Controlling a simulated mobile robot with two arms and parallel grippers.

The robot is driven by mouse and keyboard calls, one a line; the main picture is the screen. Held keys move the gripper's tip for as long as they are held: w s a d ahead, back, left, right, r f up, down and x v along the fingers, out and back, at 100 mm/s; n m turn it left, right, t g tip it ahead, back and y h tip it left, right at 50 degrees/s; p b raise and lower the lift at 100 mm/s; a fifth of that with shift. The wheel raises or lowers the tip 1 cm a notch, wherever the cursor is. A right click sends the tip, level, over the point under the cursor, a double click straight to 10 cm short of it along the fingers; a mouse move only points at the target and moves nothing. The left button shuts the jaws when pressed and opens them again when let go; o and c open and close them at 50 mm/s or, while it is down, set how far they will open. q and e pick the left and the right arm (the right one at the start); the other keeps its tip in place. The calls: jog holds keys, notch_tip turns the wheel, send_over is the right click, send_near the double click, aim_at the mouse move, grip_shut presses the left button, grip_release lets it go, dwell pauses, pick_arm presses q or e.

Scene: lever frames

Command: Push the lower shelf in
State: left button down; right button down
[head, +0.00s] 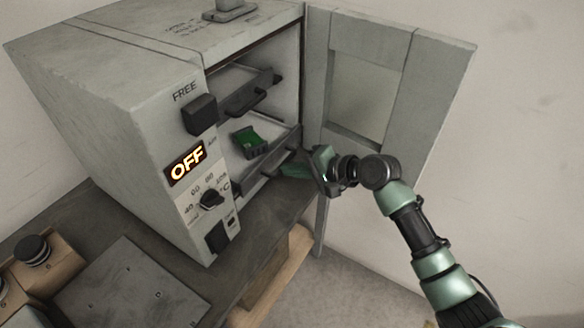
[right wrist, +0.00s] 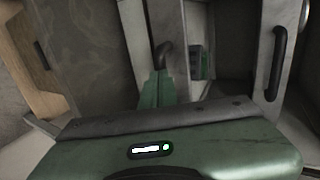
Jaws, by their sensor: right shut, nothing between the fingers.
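The lower shelf (head: 252,186) is in the grey oven (head: 140,100), its dark front bar near the front opening, and it bears a small green board (head: 250,142). The board also shows in part in the right wrist view (right wrist: 201,63). My right gripper (head: 290,170) is shut and empty, its green fingers at the front of the lower shelf. In the right wrist view the fingertips (right wrist: 157,84) are close to the shelf's dark handle (right wrist: 164,54); I cannot tell whether they touch. My left gripper is not in view.
The upper shelf (head: 250,92) with its dark handle is above. The oven door (head: 385,85) stands open to the right, behind my right arm. The front panel has knobs and an OFF display (head: 187,163). The dark worktop (head: 270,215) has a wooden edge.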

aim_at(261, 155)
jog(key=w+a, duration=0.1)
jog(key=a, duration=0.1)
jog(key=w+a, duration=0.2)
jog(key=a, duration=0.1)
jog(key=w+a, duration=0.2)
jog(key=shift+w+a, duration=0.25)
jog(key=shift+a, duration=0.05)
jog(key=shift+r, duration=0.1)
jog(key=shift+s, duration=0.1)
